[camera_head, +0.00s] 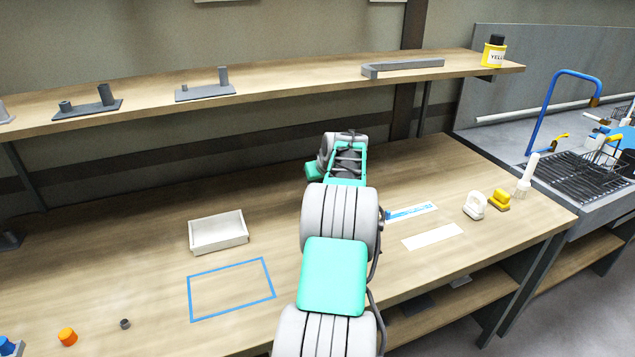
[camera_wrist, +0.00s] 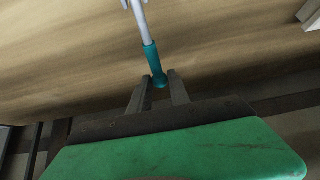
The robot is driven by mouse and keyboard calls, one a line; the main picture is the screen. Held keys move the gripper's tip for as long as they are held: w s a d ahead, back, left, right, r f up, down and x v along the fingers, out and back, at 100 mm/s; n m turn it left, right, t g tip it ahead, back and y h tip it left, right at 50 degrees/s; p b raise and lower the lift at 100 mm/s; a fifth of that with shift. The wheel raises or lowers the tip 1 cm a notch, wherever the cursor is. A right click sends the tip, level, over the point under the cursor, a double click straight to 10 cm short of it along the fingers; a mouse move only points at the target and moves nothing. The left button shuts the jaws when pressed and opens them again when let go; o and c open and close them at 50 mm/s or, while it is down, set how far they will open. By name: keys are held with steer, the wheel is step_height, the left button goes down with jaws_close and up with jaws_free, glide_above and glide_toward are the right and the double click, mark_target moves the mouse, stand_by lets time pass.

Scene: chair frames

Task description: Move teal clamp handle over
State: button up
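The teal clamp handle (camera_wrist: 152,62) shows in the wrist view, on the end of a pale metal bar (camera_wrist: 139,18) that runs up to the top edge. The clamp lies over the wooden surface. My gripper (camera_wrist: 159,77) has its two dark fingers apart, one on each side of the handle's lower end. A small gap seems to show on both sides, so the fingers do not look closed on it. In the head view my arm hides the clamp and the fingertips.
A white tray (camera_head: 219,245) and a blue taped rectangle (camera_head: 230,316) are left of my arm. Blue-and-white markings (camera_head: 411,212), a white strip (camera_head: 432,237), and white (camera_head: 475,205) and yellow (camera_head: 499,199) items are right. A shelf (camera_head: 290,78) runs above the bench.

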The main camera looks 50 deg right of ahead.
steer(key=shift+f, duration=0.1)
jaws_close()
steer(key=shift+s+a+r+p, duration=0.1)
steer(key=shift+s+r+p, duration=0.1)
steer(key=shift+r, duration=0.35)
steer(key=shift+s+a+r+p, duration=0.1)
steer(key=shift+s+r+p, duration=0.1)
steer(key=shift+r, duration=0.3)
steer(key=shift+s+a+r+p, duration=0.1)
steer(key=shift+s+r+p, duration=0.1)
steer(key=shift+r, duration=0.55)
steer(key=shift+v, duration=1.45)
steer(key=shift+s+a, duration=0.1)
steer(key=shift+s, duration=0.15)
